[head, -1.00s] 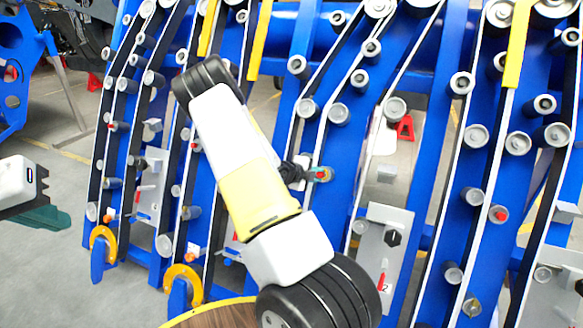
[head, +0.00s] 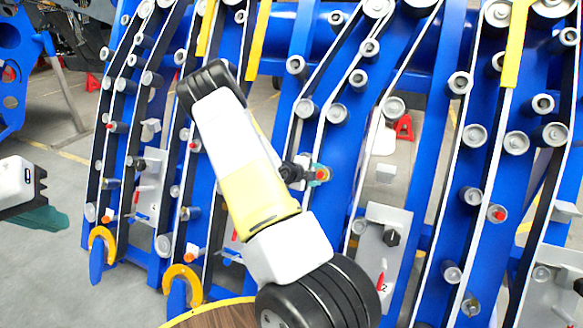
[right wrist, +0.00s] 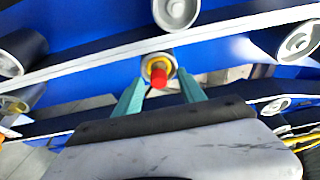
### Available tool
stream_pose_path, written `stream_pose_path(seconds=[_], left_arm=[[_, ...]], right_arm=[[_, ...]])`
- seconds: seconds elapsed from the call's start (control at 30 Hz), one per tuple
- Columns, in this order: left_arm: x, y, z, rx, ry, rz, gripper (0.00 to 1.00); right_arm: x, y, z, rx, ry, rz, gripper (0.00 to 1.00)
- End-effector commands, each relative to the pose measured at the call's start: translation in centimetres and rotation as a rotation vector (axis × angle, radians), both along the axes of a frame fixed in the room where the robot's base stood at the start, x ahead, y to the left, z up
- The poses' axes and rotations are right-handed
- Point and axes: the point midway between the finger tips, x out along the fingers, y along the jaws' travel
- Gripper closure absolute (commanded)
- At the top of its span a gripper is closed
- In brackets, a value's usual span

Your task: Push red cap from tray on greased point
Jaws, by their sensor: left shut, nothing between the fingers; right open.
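A red cap (right wrist: 158,78) sits on a yellow-ringed round fitting in the right wrist view. In the head view the same cap (head: 321,173) shows on a blue beam just right of my right gripper. My right gripper (right wrist: 161,92) is open, with its teal fingers apart on either side below the cap and nothing held. Whether a finger touches the cap is unclear. My left gripper (head: 38,218) is shut and empty at the left edge of the head view, far from the beams.
A round wooden top with a yellow rim (head: 195,314) shows at the bottom, partly hidden by my right arm. Blue beams carry several grey rollers (head: 338,112) and belts close around my right gripper. Another red-tipped point (head: 498,214) is at the right. Open floor lies at the left.

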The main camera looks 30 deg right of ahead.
Motion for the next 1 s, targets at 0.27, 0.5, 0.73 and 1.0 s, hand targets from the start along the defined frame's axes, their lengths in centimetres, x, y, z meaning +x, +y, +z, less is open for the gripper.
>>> stream_pose_path(seconds=[0.27, 0.5, 0.73, 1.0], left_arm=[[0.0, 0.0, 0.0, 0.000, 0.000, 0.000, 1.00], [0.0, 0.0, 0.0, 0.000, 0.000, 0.000, 1.00], [0.0, 0.0, 0.0, 0.000, 0.000, 0.000, 1.00], [0.0, 0.0, 0.0, 0.000, 0.000, 0.000, 1.00]], right_arm=[[-0.8, 2.7, 1.5, 0.002, -0.002, 0.001, 0.53], [-1.9, 5.7, 3.3, 0.001, -0.002, 0.001, 0.53], [-2.2, 6.5, 3.7, 0.001, 0.000, 0.000, 0.53], [-2.2, 6.5, 3.7, 0.000, 0.000, 0.000, 0.53]])
